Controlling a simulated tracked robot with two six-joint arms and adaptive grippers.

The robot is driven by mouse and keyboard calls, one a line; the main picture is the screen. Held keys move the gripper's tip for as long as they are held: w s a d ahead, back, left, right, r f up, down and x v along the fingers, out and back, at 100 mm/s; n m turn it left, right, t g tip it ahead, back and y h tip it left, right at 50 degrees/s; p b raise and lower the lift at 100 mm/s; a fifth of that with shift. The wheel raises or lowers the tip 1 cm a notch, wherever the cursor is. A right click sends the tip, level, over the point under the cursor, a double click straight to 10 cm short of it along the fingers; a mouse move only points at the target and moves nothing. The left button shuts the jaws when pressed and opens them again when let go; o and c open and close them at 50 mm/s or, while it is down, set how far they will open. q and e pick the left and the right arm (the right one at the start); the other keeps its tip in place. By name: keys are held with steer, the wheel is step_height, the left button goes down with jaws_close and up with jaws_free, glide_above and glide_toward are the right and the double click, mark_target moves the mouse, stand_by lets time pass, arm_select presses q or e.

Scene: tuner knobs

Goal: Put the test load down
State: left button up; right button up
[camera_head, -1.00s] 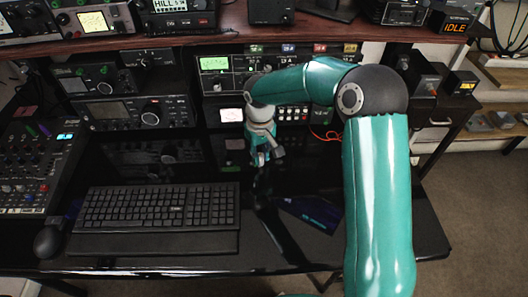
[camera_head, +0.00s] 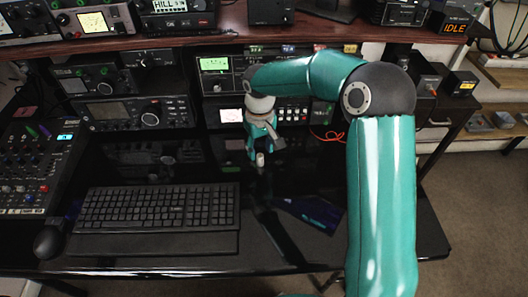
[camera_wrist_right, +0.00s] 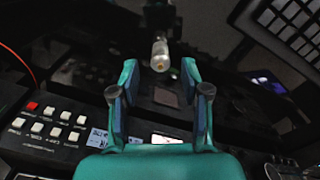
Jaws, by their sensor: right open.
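The test load, a small pale cylinder (camera_head: 260,159), stands on the glossy black desk behind the keyboard's right end. In the right wrist view the load (camera_wrist_right: 160,56) shows just beyond the fingertips, in line with the gap between them. My right gripper (camera_head: 264,150) is teal and open, just behind and above the load in the head view. In the wrist view its two fingers (camera_wrist_right: 160,72) are spread apart with nothing between them. The load looks clear of both fingers. My left gripper is not in view.
A keyboard (camera_head: 155,208) lies front left, with a mouse (camera_head: 49,241) beside it. A dark card with blue print (camera_head: 311,212) lies right of the load. Radio units and a button panel (camera_head: 293,114) stand behind the gripper under a wooden shelf (camera_head: 220,47).

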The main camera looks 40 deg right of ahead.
mark_target(260, 154)
step_height(260, 154, up, 9)
steer(key=shift+p, duration=0.3)
steer(key=shift+r, duration=0.1)
stand_by(0.4)
